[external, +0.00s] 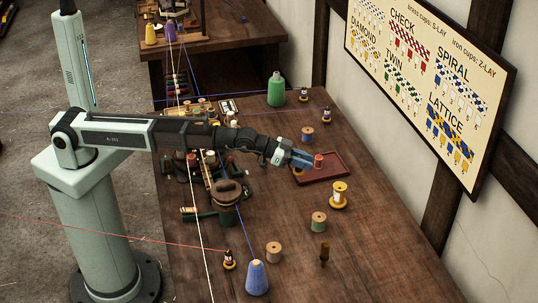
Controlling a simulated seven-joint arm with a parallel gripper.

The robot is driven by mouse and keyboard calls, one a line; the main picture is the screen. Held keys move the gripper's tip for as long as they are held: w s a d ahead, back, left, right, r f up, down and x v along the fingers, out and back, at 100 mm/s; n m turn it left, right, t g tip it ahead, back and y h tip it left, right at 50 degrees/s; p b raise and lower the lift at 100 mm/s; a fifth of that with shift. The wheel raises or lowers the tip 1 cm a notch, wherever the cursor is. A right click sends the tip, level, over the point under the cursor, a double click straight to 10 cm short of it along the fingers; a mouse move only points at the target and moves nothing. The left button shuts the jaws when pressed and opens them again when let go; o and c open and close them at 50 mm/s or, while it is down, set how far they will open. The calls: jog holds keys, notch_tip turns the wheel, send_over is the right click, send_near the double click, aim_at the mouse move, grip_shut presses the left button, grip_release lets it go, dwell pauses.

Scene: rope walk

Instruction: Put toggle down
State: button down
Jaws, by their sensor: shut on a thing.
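My gripper (303,160) has blue fingers and reaches from the left over the dark red tray (333,172). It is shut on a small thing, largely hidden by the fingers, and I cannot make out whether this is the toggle. A red spool-like piece (319,161) shows right at the fingertips, over the tray. I cannot tell whether it touches them. A slim brown wooden peg (325,252) stands apart on the bench, toward the front.
On the wooden bench (370,240) stand a yellow spool (339,195), a green-wound spool (318,222), a green bottle-shaped cone (276,90) and a blue cone (256,278). A lidded brown pot (228,193) and taut threads lie left of the tray. The bench's right front is clear.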

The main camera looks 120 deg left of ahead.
notch_tip(320, 180, up, 5)
jog(key=shift+f, duration=0.1)
jog(key=w+d+f+n+g+y, duration=0.2)
jog(key=w+d+n+y, duration=0.1)
jog(key=w+d, duration=0.45)
jog(key=w+d+f+n+g+y, duration=0.1)
jog(key=w+d+f+n+y, duration=0.15)
jog(key=w+d, duration=0.45)
jog(key=w+d+r+n+g+y, duration=0.2)
jog(key=d+n+g, duration=0.15)
jog(key=d, duration=0.55)
jog(key=w+d+r+n+g+y, duration=0.1)
jog(key=d+r+n+g, duration=0.2)
jog(key=d, duration=0.6)
jog(key=shift+m+g, duration=0.3)
jog(key=shift+g, duration=0.15)
jog(key=shift+s+a+f, duration=0.1)
jog(key=shift+f, duration=3.7)
jog(key=shift+s+f, duration=0.1)
jog(key=shift+f, duration=3.7)
jog(key=c, duration=0.9)
grip_release()
jog(key=shift+f, duration=0.15)
jog(key=shift+o, duration=0.2)
